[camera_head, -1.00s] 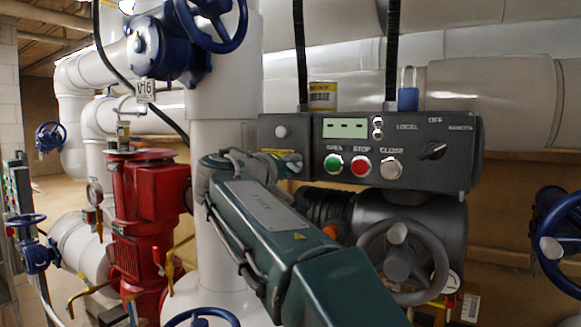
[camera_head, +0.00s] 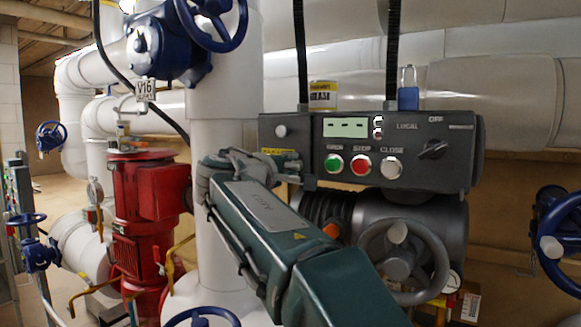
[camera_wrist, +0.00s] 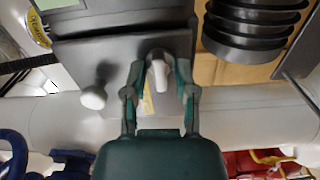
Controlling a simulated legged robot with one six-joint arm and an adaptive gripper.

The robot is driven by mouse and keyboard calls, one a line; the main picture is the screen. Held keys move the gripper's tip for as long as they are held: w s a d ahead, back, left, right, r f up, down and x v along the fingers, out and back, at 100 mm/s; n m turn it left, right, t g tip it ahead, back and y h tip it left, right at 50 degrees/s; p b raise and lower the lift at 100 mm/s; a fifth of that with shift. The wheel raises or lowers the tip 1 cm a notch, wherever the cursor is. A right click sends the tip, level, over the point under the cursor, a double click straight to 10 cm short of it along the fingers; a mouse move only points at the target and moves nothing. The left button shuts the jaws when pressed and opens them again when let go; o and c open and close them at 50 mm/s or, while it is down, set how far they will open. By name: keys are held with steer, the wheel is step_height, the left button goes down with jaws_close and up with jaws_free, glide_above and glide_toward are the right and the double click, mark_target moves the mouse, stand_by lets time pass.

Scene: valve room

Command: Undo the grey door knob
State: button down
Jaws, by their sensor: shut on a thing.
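The grey door knob (camera_wrist: 158,76) is a small light-grey handle on the left part of the dark control box (camera_head: 400,180). In the wrist view it sits between the two green-grey fingers of my gripper (camera_wrist: 160,68), which are shut on it. In the head view my gripper (camera_head: 288,165) is at the lower left of the box, and its fingers hide most of the held knob. A second pale round knob (camera_head: 281,131) sits above it on the box front; it also shows free, left of the fingers, in the wrist view (camera_wrist: 93,97).
The box carries green (camera_head: 334,163), red (camera_head: 361,165) and white (camera_head: 391,168) buttons and a black selector (camera_head: 432,149). A grey handwheel (camera_head: 403,262) is below. A red pump (camera_head: 145,205) and white pipe (camera_head: 222,150) stand left. A can (camera_head: 322,96) and blue padlock (camera_head: 408,98) are on top.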

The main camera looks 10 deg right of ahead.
steer(key=shift+w+a+f, duration=0.1)
steer(key=shift+f, duration=0.05)
steer(key=c, duration=0.7)
jaws_free()
steer(key=shift+w, duration=0.1)
steer(key=shift+a, duration=0.1)
steer(key=v, duration=1.2)
